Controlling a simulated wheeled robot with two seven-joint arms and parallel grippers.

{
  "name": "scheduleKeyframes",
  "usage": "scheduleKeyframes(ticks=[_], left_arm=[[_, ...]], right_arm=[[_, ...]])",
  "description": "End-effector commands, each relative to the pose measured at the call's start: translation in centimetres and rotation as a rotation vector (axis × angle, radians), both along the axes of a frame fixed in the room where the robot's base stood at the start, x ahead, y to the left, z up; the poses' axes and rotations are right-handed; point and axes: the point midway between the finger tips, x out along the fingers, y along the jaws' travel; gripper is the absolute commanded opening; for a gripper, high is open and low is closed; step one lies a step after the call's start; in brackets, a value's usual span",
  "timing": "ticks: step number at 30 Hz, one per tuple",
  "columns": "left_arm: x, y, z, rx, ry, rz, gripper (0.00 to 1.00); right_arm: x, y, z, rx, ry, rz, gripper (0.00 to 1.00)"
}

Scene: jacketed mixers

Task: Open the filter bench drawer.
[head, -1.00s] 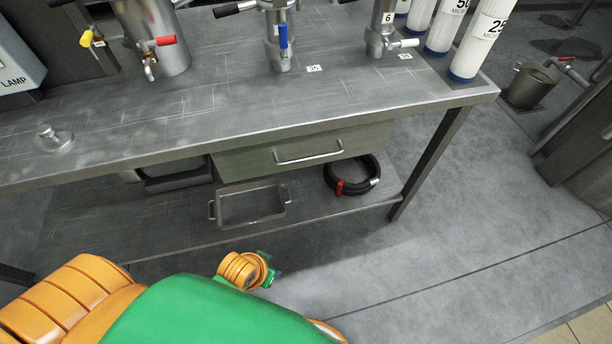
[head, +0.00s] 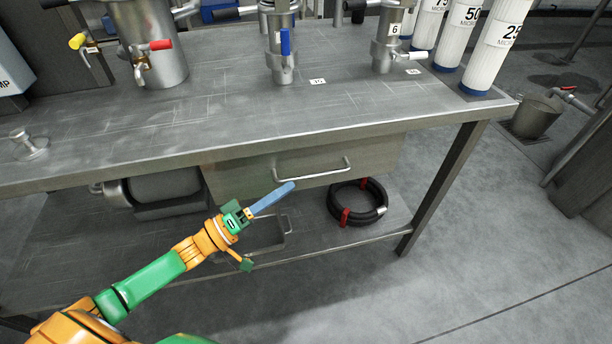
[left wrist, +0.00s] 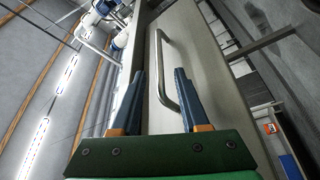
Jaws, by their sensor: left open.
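The filter bench drawer (head: 240,178) is a plain metal front under the bench top and looks shut. Its silver bar handle (head: 318,174) runs along the front. My left gripper (head: 288,187), with blue fingers, is just in front of the drawer, below the left part of the handle. In the left wrist view the two fingers (left wrist: 159,74) are apart, with the handle (left wrist: 165,75) showing between them against the drawer front (left wrist: 205,65). I cannot tell whether the fingers reach around the bar. My right gripper is not in view.
The bench top (head: 210,120) overhangs the drawer. Metal vessels (head: 150,45) and white filter cartridges (head: 495,45) stand on it. A black hose coil (head: 358,203) lies on the lower shelf, beside a tray (head: 262,236) partly behind my arm.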

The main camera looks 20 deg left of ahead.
Motion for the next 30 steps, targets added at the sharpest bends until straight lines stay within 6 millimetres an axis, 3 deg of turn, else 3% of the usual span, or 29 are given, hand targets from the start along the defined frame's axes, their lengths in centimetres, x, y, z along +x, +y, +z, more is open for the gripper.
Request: scheduleKeyframes(ticks=[9, 17, 18, 23, 30], left_arm=[[4.5, -3.4, 1.2, -0.001, -0.003, 0.0, 0.45], [4.9, -3.7, 1.3, 0.001, 0.0, 0.002, 0.45], [4.9, -3.7, 1.3, 0.001, 0.0, 0.002, 0.42], [4.9, -3.7, 1.3, 0.0, -0.001, 0.001, 0.0], [4.9, -3.7, 1.3, 0.001, 0.0, 0.002, 0.0]], right_arm=[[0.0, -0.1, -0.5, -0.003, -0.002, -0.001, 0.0], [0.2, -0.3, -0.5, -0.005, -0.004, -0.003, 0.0], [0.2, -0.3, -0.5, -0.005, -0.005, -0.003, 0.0], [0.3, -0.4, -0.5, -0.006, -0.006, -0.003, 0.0], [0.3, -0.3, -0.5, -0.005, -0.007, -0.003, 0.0]])
